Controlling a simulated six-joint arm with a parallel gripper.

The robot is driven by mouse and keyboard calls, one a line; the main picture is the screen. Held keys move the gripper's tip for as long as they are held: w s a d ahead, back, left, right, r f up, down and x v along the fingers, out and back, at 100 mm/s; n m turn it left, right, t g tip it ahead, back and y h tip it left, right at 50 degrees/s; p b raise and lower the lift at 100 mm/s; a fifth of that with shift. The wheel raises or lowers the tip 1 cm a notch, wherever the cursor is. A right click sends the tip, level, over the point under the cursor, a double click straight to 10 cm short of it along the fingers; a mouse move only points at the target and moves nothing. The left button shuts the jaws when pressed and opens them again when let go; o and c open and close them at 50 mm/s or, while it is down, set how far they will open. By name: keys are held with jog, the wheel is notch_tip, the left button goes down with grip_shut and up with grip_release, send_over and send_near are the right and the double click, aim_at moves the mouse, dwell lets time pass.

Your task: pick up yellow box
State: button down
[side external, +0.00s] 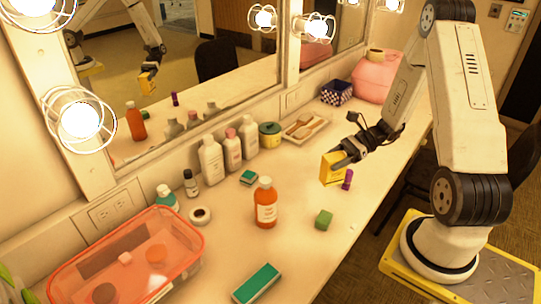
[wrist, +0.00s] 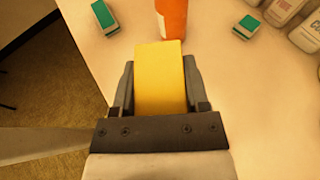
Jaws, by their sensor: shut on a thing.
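The yellow box (side external: 332,168) is a small upright block held in my gripper (side external: 341,163), near the front edge of the counter. In the wrist view the yellow box (wrist: 160,78) sits between the two dark fingers of my gripper (wrist: 160,85), one on each side. My gripper is shut on it. In the side view, I cannot tell for sure whether its bottom touches the counter. A small purple tube (side external: 347,180) stands just right of the box.
An orange bottle (side external: 265,203) stands left of the box; it also shows in the wrist view (wrist: 172,18). White bottles (side external: 211,160) and a tray (side external: 305,128) line the mirror. A clear pink bin (side external: 185,268) is at lower left.

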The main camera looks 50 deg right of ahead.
jog(key=shift+s+a+r, duration=0.3)
jog(key=shift+s, duration=0.35)
jog(key=shift+w, duration=0.1)
dwell(0.8)
